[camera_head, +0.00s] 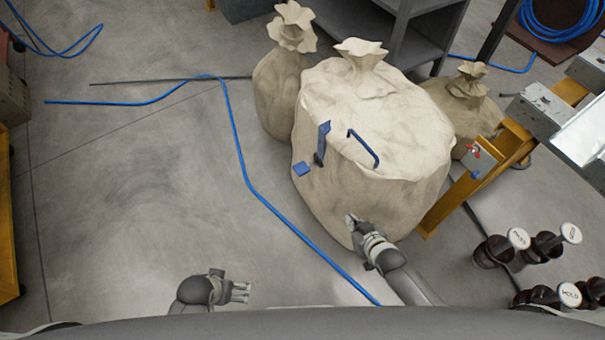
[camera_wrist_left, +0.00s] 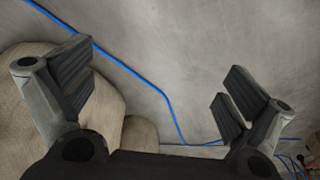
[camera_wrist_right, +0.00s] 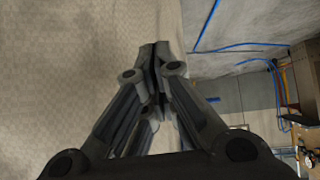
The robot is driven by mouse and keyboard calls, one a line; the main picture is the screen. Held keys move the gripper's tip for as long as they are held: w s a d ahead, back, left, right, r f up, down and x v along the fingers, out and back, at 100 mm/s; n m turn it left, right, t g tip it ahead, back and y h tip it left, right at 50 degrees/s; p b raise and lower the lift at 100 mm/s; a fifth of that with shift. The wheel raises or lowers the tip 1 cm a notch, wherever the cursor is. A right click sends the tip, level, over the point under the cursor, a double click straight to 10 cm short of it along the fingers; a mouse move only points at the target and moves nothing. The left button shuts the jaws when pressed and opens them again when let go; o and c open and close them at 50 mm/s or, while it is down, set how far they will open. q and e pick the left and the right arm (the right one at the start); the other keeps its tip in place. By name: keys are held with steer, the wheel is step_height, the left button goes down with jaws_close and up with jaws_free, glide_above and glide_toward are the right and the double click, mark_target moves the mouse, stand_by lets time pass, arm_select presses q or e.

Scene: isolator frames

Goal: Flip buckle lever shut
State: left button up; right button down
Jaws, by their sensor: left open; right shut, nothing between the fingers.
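The blue buckle parts are on the large beige sack in the head view. An upright blue lever plate (camera_head: 322,143) stands at the sack's left side. A small blue block (camera_head: 302,169) sits below it, and a blue curved handle (camera_head: 366,148) lies to the right. My right gripper (camera_head: 350,220) is shut and empty at the sack's lower front, below and apart from the blue parts. Its closed fingers also show in the right wrist view (camera_wrist_right: 153,50). My left gripper (camera_head: 242,292) is open and empty over the floor at lower left; its spread fingers show in the left wrist view (camera_wrist_left: 155,95).
The large sack (camera_head: 400,200) stands between a smaller sack (camera_head: 275,95) and another sack (camera_head: 468,95). A blue hose (camera_head: 240,160) crosses the floor. A yellow frame (camera_head: 450,200) and dark-handled items (camera_head: 495,248) stand right.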

mark_target(302, 174)
arm_select(q)
step_height(302, 174, up, 12)
steer(key=t+b, duration=0.1)
steer(key=b, duration=0.7)
steer(key=shift+a+b, duration=0.15)
steer(key=shift+b, duration=0.15)
arm_select(e)
steer(key=w+a+r+n+t+y, duration=0.1)
steer(key=w+a+r+t+y, duration=0.1)
steer(key=w+a+r, duration=0.2)
steer(key=w+a+r+n+t+y, duration=0.1)
steer(key=w+a+r+y, duration=0.1)
steer(key=a+r, duration=0.3)
step_height(302, 174, up, 4)
steer(key=shift+w+a+r+t+y, duration=0.2)
steer(key=shift+w+a+t+y, duration=0.15)
steer(key=shift+w, duration=0.55)
arm_select(q)
steer(key=shift+w, duration=0.1)
